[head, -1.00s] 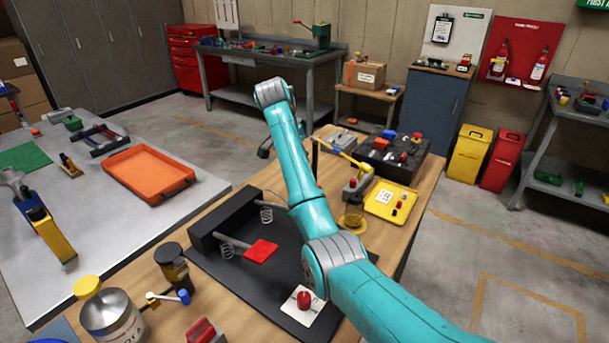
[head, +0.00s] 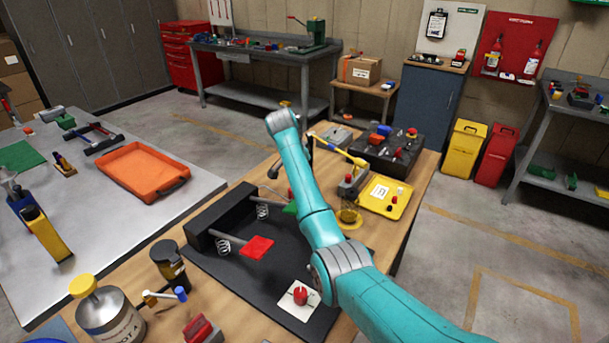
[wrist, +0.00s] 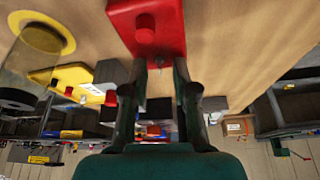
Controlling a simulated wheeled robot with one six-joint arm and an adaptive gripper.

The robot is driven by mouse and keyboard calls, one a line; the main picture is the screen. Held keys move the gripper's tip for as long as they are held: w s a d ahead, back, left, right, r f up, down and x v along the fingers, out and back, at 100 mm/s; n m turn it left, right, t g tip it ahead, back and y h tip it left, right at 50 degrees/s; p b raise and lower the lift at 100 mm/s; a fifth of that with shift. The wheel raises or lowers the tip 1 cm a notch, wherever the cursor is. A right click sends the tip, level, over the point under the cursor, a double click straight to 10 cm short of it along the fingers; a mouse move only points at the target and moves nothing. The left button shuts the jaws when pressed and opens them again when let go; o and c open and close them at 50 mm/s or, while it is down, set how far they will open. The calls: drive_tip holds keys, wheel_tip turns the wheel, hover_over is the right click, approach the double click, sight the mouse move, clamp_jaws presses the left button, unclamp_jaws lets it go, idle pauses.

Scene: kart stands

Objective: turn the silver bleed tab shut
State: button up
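In the wrist view a red block (wrist: 146,26) with a round red knob stands at the top centre. A small silver-grey piece (wrist: 159,62), which looks like the bleed tab, shows just below it between my fingers. My gripper (wrist: 156,88) is open, its two dark fingers on either side of that piece with a gap at each side. I cannot tell how far beyond the fingertips the piece is, or its turn angle. In the head view my teal arm covers this spot, and the tab cannot be made out.
A black pedal mat (head: 215,265) with a red pedal pad (head: 257,247) lies left of my arm. A clear cylinder (head: 348,216) and a yellow tray (head: 402,200) stand to its right. A black box (head: 375,150) stands behind. An orange tray (head: 143,170) is on the left table.

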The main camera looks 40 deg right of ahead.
clamp_jaws()
drive_tip(key=m, duration=0.2)
drive_tip(key=m+g, duration=0.2)
drive_tip(key=m, duration=0.1)
drive_tip(key=shift+w+r+m, duration=0.1)
drive_tip(key=shift+w+m, duration=0.15)
drive_tip(key=shift+m, duration=0.05)
drive_tip(key=shift+m+g+y, duration=0.3)
drive_tip(key=shift+m+g, duration=0.3)
drive_tip(key=shift+m, duration=0.8)
drive_tip(key=shift+w+m+g+y, duration=0.15)
drive_tip(key=shift+m+g+y, duration=0.15)
drive_tip(key=shift+m, duration=0.7)
unclamp_jaws()
